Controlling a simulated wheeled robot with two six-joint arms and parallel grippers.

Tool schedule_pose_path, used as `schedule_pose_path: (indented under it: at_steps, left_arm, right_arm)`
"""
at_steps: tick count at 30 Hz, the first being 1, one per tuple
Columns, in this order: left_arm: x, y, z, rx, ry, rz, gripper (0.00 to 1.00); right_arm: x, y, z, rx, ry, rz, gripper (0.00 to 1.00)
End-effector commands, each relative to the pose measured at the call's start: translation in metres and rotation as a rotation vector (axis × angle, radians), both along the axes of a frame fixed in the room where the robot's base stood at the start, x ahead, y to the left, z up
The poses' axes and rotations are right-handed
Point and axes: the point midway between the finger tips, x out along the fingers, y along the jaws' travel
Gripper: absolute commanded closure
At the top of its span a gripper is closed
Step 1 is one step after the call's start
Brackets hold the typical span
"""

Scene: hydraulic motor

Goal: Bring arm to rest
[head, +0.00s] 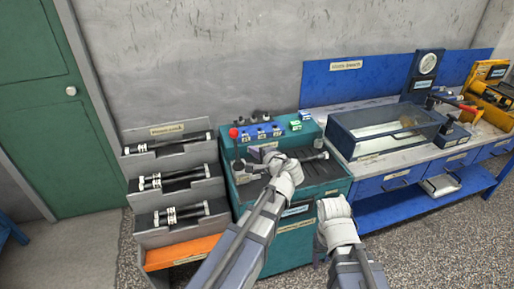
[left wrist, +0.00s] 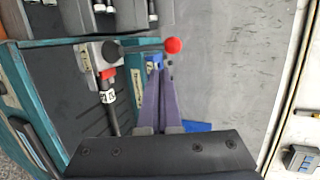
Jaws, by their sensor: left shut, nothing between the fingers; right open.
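My left gripper (head: 266,155) is over the top of the teal test bench (head: 300,213) in the head view. In the left wrist view its two fingers (left wrist: 160,75) are together with nothing between them. Their tips point towards a lever with a red ball (left wrist: 173,45); I cannot tell whether they touch it. A black cylinder with a white band (left wrist: 108,95) lies on the bench beside the fingers. It also shows in the head view (head: 305,158). My right gripper (head: 333,207) is open and empty in front of the bench; its fingertips are hard to make out.
A grey stepped rack (head: 172,185) with black cylinders and an orange lower panel stands left of the bench. A blue workbench (head: 405,180) with a clear-sided tank (head: 385,130) and a gauge stands to the right. The floor in front is clear.

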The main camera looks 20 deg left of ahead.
Motion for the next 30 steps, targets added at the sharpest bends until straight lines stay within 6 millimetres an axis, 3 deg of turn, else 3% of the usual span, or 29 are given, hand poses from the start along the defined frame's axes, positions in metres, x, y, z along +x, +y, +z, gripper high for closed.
schedule_pose_path:
  at_steps: [16, 20, 23, 25, 30]
  left_arm:
    - [-0.006, 0.001, 0.005, 0.0, 0.0, 0.001, 1.0]
    - [-0.014, -0.002, -0.003, -0.046, 0.01, 0.02, 1.0]
    - [-0.039, -0.016, -0.028, -0.187, 0.046, 0.077, 1.0]
    - [-0.066, -0.033, -0.054, -0.329, 0.096, 0.139, 1.0]
    - [-0.143, -0.091, -0.109, -0.659, 0.279, 0.301, 1.0]
  right_arm:
    - [0.0, 0.0, 0.005, 0.0, 0.0, 0.0, 0.37]
    - [0.0, 0.0, 0.005, 0.0, 0.0, 0.0, 0.37]
    - [0.0, 0.0, 0.005, 0.0, 0.0, 0.0, 0.37]
    - [0.0, 0.0, 0.005, 0.0, 0.0, 0.0, 0.37]
    - [0.0, 0.0, 0.005, 0.0, 0.0, 0.0, 0.37]
